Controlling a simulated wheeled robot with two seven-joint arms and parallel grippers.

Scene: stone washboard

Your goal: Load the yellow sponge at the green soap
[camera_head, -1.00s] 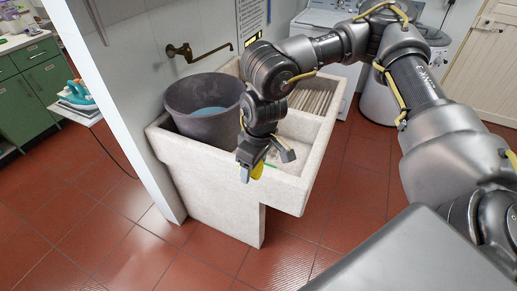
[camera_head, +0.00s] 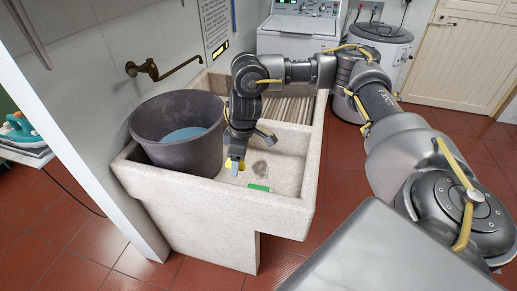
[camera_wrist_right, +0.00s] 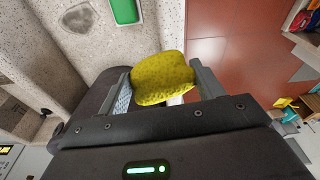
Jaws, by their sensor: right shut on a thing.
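The yellow sponge (camera_wrist_right: 163,78) sits between the fingers of my right gripper (camera_wrist_right: 161,90) in the wrist view. In the head view only a small part of the sponge (camera_head: 231,164) shows at the fingertips. My right gripper (camera_head: 252,150) is shut on the sponge and hangs above the stone basin, just right of the bucket. The green soap (camera_head: 258,187) lies on the stone surface near the front, slightly right of the gripper and apart from the sponge. The soap (camera_wrist_right: 125,10) also shows at the wrist view's top. My left gripper is not in view.
A dark bucket (camera_head: 178,135) with blue water fills the sink's left side. The stone sink (camera_head: 200,205) has a ribbed washboard (camera_head: 290,108) at the back. A brass tap (camera_head: 145,69) juts from the wall above the bucket.

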